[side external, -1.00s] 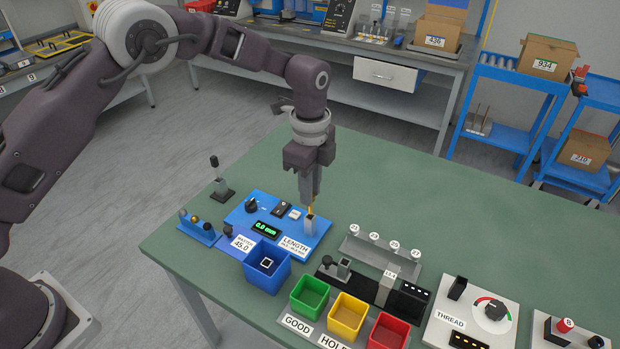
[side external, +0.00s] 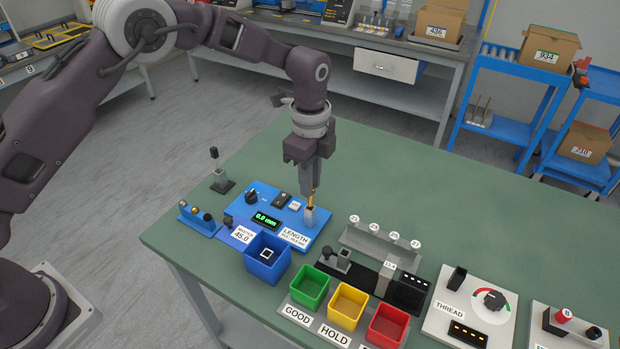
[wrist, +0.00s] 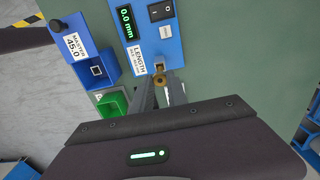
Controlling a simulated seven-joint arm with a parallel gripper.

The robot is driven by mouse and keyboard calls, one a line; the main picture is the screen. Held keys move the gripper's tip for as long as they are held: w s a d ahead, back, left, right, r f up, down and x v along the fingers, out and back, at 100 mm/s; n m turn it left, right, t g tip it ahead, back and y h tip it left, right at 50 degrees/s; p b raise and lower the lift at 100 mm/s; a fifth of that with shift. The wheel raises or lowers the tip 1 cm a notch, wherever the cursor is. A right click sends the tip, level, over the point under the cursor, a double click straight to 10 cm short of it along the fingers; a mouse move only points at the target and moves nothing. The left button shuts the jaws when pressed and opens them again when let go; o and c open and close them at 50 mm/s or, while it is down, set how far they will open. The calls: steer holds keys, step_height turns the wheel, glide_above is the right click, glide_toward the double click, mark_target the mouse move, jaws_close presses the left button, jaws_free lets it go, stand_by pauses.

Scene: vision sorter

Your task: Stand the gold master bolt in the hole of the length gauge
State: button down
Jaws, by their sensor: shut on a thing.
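The length gauge (side external: 242,221) is a blue panel on the green bench, with a "0.0 mm" display and a small grey upright block (side external: 318,216) at its right end. My gripper (side external: 314,190) points down just above this block. It is shut on the gold master bolt (side external: 311,201), which hangs roughly upright with its lower end at the block's top. In the wrist view the bolt (wrist: 158,83) shows between the fingertips, beside the gauge (wrist: 143,55). I cannot tell whether its tip is inside the hole, which is hidden.
Green (side external: 310,289), yellow (side external: 347,307) and red (side external: 387,326) bins stand in front. A grey rack (side external: 377,246) is to the right. The bench behind is clear.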

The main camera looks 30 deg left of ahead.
steer(key=shift+f, duration=1.7)
steer(key=c, duration=0.8)
jaws_free()
steer(key=shift+c, duration=0.2)
steer(key=shift+r, duration=4.05)
